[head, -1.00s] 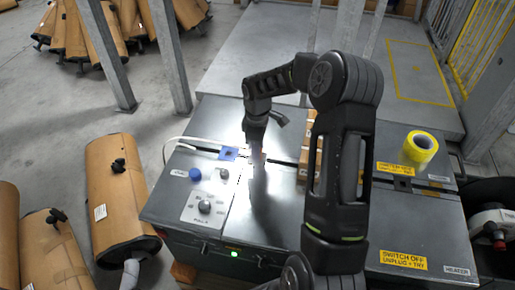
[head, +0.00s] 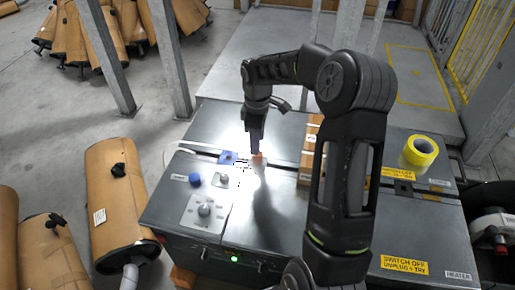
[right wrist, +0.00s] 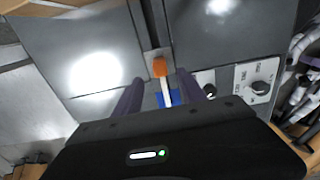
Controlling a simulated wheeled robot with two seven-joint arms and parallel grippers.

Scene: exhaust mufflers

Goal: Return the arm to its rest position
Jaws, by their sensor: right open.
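My right arm (head: 345,170) reaches over a grey metal machine (head: 270,215). Its right gripper (head: 256,150) points down above the machine top, close over a small orange piece (head: 257,159). In the right wrist view, the two purplish fingers of the gripper (right wrist: 160,90) stand apart with nothing held between them. The orange piece (right wrist: 160,67) shows beyond the fingertips, joined to a white strip (right wrist: 166,92) beside a blue patch (right wrist: 168,98). I cannot tell the exact height of the fingertips. My left gripper is not in view.
A panel with a knob (head: 204,210) and a blue button (head: 195,180) lies on the machine's left part. A brown muffler (head: 116,200) lies left of the machine.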

